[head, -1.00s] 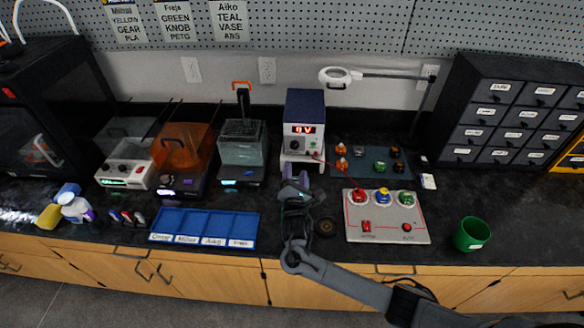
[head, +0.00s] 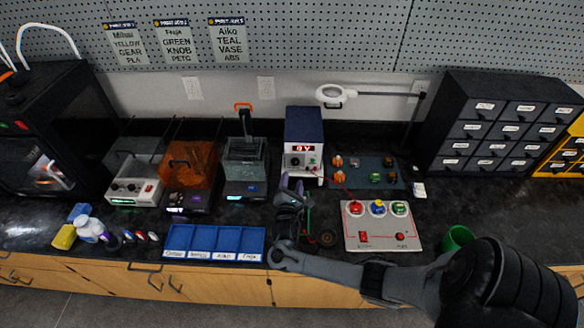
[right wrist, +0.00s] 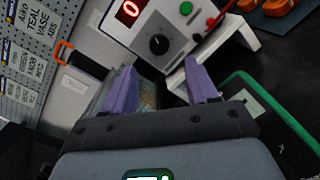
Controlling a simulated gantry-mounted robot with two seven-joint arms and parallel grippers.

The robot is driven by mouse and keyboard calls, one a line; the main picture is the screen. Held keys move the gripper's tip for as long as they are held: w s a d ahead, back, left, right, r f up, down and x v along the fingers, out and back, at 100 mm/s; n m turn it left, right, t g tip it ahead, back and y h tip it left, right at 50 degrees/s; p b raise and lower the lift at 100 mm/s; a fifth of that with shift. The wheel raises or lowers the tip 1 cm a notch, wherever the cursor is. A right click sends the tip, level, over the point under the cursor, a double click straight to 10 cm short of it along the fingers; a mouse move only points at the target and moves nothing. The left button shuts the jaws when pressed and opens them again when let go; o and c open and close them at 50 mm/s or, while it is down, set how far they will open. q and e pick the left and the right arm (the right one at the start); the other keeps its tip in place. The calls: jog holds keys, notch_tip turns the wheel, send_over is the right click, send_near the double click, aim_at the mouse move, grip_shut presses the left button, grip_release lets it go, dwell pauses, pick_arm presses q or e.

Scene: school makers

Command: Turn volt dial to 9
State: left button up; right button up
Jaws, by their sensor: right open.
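The power supply (head: 304,128) is a white-fronted box with a dark blue top and a red display. It stands on a white stand at the back middle of the bench. Its black volt dial (right wrist: 158,44) shows in the right wrist view, below a red digit that looks like 0. My right gripper (head: 290,184) is in front of the supply, a little below its face. Its two purple fingers (right wrist: 160,76) are apart, with nothing between them, short of the dial and not touching it. My left gripper is out of view.
A grey panel (head: 384,235) with red, blue and green buttons lies right of my right gripper. A blue divided tray (head: 215,239) lies to its left. A dark mat (head: 352,184) with small parts is right of the supply. A green cup (head: 457,237) stands farther right.

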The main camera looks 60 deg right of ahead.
aim_at(294, 164)
jog(key=b+x, duration=0.1)
jog(key=x, duration=0.4)
jog(key=shift+w+d, duration=0.15)
jog(key=shift+x, duration=0.9)
jog(key=shift+c, duration=0.2)
jog(key=c, duration=1)
